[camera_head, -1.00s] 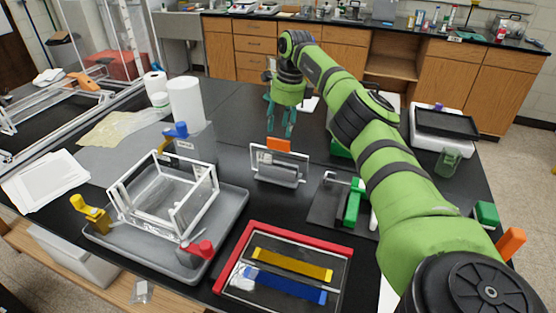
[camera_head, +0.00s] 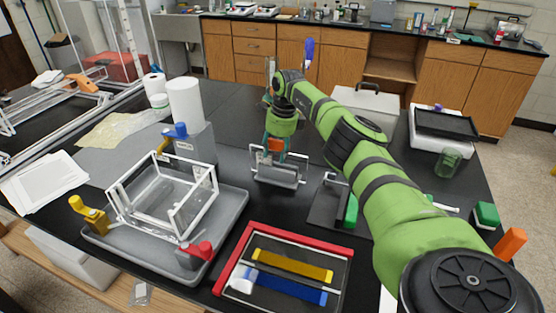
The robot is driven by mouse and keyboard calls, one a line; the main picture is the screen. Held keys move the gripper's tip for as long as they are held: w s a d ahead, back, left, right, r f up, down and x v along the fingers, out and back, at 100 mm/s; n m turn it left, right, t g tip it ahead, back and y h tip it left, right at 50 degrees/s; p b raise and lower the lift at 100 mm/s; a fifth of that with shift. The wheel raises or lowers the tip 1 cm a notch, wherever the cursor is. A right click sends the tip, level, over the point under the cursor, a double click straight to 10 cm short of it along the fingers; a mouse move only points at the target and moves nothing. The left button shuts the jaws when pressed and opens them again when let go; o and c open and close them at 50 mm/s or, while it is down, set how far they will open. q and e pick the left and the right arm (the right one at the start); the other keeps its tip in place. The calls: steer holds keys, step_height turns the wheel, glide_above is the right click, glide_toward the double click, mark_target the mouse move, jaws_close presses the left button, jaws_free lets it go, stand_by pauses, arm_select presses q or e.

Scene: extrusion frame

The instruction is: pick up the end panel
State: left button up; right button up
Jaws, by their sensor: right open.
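The end panel (camera_head: 279,168) is a clear sheet in a white frame. It stands upright near the middle of the black table, with an orange block (camera_head: 277,146) at its top edge. My right gripper (camera_head: 276,151) points down just over the panel's top edge, with its teal fingers about the orange block. The fingers are open. They partly hide the block and the top of the frame, and I cannot tell whether they touch it. My left gripper is not in view.
A white extrusion frame (camera_head: 194,215) stands in a grey tray (camera_head: 130,248) at left, with blue, yellow and red clamps around it. A red-edged mat (camera_head: 295,231) with yellow and blue bars lies in front. A grey box (camera_head: 367,103) stands behind my right arm.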

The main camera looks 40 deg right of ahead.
steer(key=c, duration=0.7)
jaws_close()
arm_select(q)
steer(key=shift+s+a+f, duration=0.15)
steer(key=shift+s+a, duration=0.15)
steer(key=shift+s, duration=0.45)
arm_select(e)
steer(key=shift+r, duration=0.1)
